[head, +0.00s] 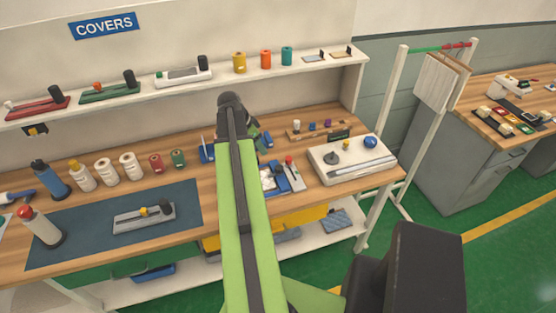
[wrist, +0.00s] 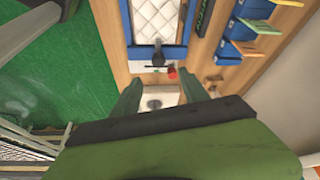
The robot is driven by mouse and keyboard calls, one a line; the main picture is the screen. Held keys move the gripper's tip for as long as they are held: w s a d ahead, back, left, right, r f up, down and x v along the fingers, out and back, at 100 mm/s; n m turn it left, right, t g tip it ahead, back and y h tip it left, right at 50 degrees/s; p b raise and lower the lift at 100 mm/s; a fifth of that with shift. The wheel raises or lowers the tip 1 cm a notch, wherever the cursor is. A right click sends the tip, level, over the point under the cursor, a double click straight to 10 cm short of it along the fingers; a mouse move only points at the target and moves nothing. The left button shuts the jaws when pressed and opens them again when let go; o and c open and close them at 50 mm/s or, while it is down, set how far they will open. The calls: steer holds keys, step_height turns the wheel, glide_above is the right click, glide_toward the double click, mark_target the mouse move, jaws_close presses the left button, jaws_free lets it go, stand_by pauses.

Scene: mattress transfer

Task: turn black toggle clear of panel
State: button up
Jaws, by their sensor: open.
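In the wrist view a white quilted panel (wrist: 157,18) lies in a blue frame (wrist: 174,55) on the wooden bench. A black toggle (wrist: 157,60) stands at the panel's near edge, over the blue frame. Whether it overlaps the panel is hard to tell. A small red knob (wrist: 171,73) is just to its right. My gripper (wrist: 160,88) is open, its two green fingers apart on the near side of the toggle, with nothing visibly held. In the head view part of the panel (head: 269,180) shows right of my arm; the toggle cannot be made out there.
A white board (head: 350,171) with a grey knob and blue ball is right of the panel. Blue bins (wrist: 236,29) stand right of it in the wrist view. A blue-grey mat (head: 92,240) lies left on the bench. A shelf (head: 210,82) runs along the back.

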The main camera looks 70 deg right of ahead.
steer(key=s+d, duration=0.1)
steer(key=s, duration=0.1)
steer(key=b, duration=1.6)
glide_toward(278, 167)
steer(key=shift+m, duration=0.4)
steer(key=x, duration=0.9)
steer(key=shift+s, duration=0.1)
steer(key=shift+r, duration=0.1)
